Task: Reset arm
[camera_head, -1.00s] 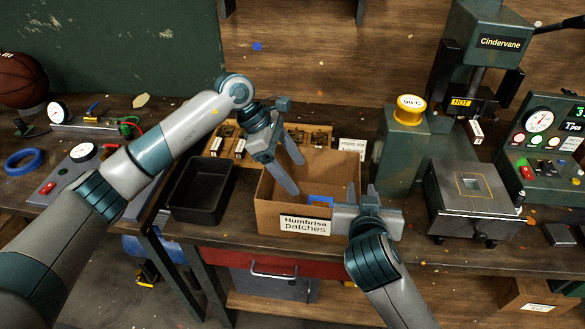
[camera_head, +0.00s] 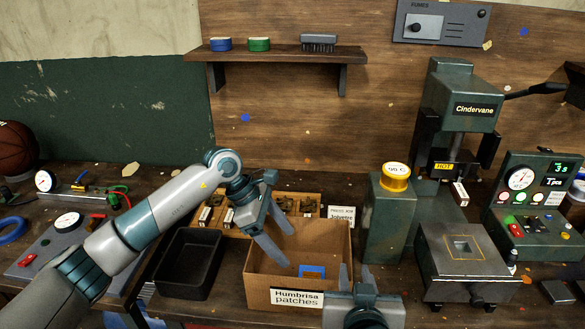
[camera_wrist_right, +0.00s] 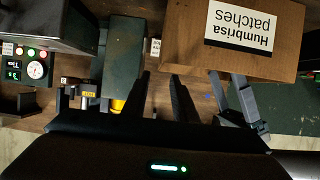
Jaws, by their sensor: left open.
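My left gripper (camera_head: 287,245) is open and empty, its fingers pointing down over the open cardboard box (camera_head: 268,294) labelled "Humbrisa patches". A small blue item (camera_head: 312,271) lies inside the box. My right gripper (camera_head: 356,276) is at the box's front right corner, its fingers apart with nothing between them. In the right wrist view its two dark fingers (camera_wrist_right: 161,88) stand apart, beside the labelled box (camera_wrist_right: 285,38). The lower part of the right arm is cut off by the head view's bottom edge.
A black tray (camera_head: 160,271) stands left of the box, with a wooden rack (camera_head: 228,216) behind. A wall shelf (camera_head: 275,54) hangs above.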

